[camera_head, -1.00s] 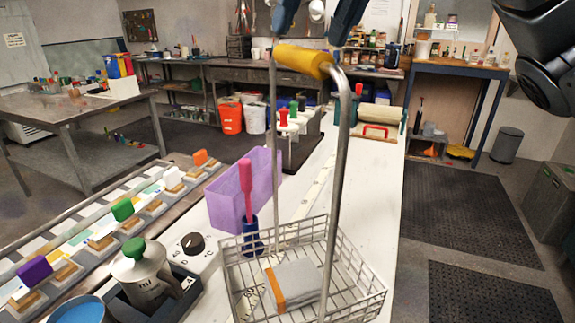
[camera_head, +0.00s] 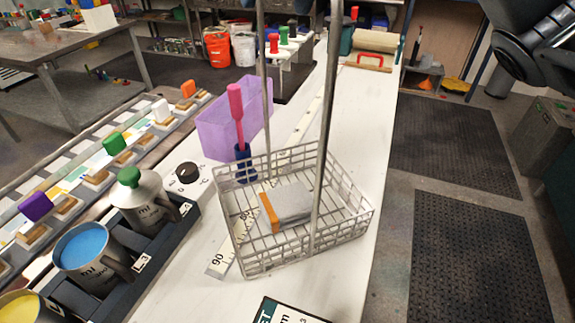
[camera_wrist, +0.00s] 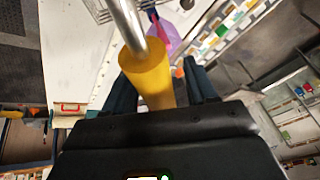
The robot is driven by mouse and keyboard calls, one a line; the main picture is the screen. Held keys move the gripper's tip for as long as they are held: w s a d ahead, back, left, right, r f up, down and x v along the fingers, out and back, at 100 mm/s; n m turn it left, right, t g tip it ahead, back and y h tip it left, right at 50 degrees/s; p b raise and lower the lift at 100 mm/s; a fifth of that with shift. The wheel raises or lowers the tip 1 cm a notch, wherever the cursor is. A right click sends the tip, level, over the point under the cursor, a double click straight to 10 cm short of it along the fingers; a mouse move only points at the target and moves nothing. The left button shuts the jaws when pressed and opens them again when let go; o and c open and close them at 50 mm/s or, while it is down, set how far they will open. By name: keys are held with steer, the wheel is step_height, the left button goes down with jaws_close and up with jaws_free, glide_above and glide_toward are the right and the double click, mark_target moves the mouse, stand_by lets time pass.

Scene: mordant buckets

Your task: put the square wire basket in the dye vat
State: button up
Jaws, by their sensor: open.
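The square wire basket (camera_head: 252,262) stands upright on the white counter in the head view, with a grey block with an orange edge (camera_head: 289,203) inside. Its tall metal handle runs out of the top of the head view. In the wrist view, the handle's yellow grip (camera_wrist: 148,72) lies between the two dark blue fingers of my gripper (camera_wrist: 160,85), which is open around it. A purple, partly see-through tub (camera_head: 214,132) stands behind and left of the basket; I cannot tell for sure that it is the dye vat.
A pink-handled tool (camera_head: 236,105) stands upright in a blue holder between tub and basket. Left of the basket are a dial (camera_head: 187,173), a green-topped jug (camera_head: 140,200) and a jug of blue liquid (camera_head: 85,250). Bare white counter (camera_head: 345,245) lies to the basket's right.

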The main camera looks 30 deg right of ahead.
steer(key=shift+f, duration=0.2)
stand_by(0.4)
steer(key=shift+c, duration=0.4)
jaws_close()
stand_by(0.9)
